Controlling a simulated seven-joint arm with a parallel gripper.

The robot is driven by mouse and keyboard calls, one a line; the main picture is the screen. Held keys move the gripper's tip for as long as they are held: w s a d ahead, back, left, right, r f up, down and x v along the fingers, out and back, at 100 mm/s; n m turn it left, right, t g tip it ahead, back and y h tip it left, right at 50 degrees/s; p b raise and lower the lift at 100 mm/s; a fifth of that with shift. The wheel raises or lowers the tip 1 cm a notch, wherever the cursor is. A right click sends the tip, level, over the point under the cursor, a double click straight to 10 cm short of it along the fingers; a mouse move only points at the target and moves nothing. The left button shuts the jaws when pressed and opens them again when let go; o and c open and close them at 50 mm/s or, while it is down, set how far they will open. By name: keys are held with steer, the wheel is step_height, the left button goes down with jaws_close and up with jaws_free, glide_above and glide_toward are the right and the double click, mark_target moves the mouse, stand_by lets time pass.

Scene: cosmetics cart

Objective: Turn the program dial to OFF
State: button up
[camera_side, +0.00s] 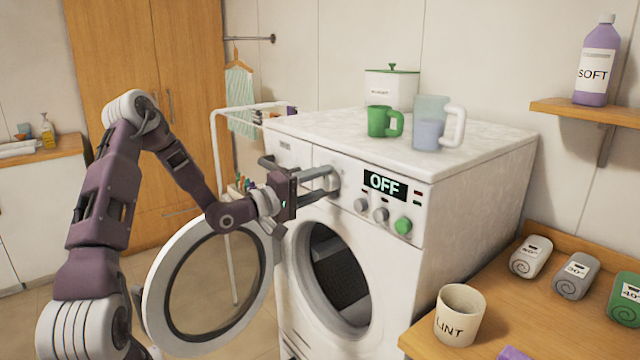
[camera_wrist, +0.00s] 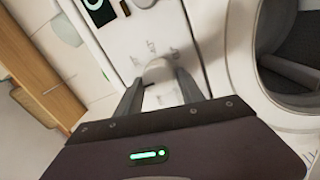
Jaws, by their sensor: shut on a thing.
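The program dial (camera_wrist: 158,72) is a pale grey knob on the washing machine's front panel. In the wrist view it sits between the two fingertips of my gripper (camera_wrist: 157,83), which is shut on it. In the side view my gripper (camera_side: 331,179) reaches the panel from the left, and the fingers mostly hide the dial. The display (camera_side: 385,185) to the right of the dial reads OFF. The washing machine (camera_side: 400,270) has its round door (camera_side: 158,285) swung open to the left. The marks around the dial are too blurred to read.
Two grey knobs (camera_side: 371,209) and a green knob (camera_side: 403,225) sit under the display. The open door hangs below my forearm. A drying rack (camera_side: 216,150) stands behind.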

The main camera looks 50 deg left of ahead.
steer(key=o, duration=1.4)
steer(key=shift+c, duration=0.2)
steer(key=shift+s, duration=0.1)
steer(key=s, duration=0.7)
steer(key=shift+f, duration=0.25)
